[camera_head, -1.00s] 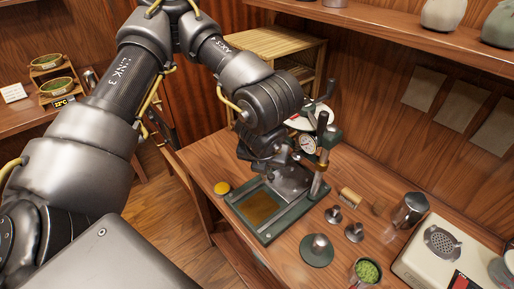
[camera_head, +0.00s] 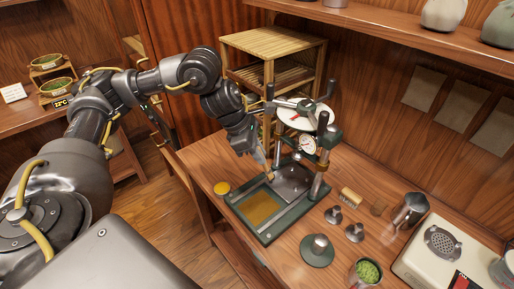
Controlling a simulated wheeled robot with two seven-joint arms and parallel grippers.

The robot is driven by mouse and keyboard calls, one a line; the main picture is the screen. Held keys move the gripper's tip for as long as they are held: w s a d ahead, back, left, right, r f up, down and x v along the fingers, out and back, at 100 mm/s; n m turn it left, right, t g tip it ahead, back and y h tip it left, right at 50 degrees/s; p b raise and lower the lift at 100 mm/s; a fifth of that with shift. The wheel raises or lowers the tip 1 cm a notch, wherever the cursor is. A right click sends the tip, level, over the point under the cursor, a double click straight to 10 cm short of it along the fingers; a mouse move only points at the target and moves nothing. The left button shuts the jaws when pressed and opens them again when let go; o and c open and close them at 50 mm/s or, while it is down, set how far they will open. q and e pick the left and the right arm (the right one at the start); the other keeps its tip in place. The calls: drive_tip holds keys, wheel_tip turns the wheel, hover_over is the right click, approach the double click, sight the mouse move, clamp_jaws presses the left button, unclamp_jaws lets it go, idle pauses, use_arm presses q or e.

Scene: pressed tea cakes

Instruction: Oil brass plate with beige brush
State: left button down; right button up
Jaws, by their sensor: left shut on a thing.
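The brass plate (camera_head: 259,207) lies flat in the dark green base of a press, its golden face bare toward the camera. My left gripper (camera_head: 263,162) is above the far edge of the press base, behind the plate. It is shut on the beige brush (camera_head: 268,174), a slim tan piece pointing down from the fingers. The brush tip is close to the plate's far end; I cannot tell whether it touches. My right gripper is not in view.
The press (camera_head: 322,150) with its gauge and wheel stands just right of my left gripper. A yellow round (camera_head: 222,188) lies left of the base. A wooden block (camera_head: 350,197), metal weights (camera_head: 317,251) and a green-filled cup (camera_head: 367,271) stand to the right.

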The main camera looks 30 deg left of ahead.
use_arm(q)
drive_tip(key=m, duration=0.1)
drive_tip(key=m+g, duration=0.1)
drive_tip(key=m, duration=0.1)
drive_tip(key=a+m+g+h, duration=0.1)
drive_tip(key=m, duration=0.1)
drive_tip(key=shift+w+a+r, duration=0.1)
drive_tip(key=shift+w+r, duration=0.2)
drive_tip(key=shift+w, duration=0.1)
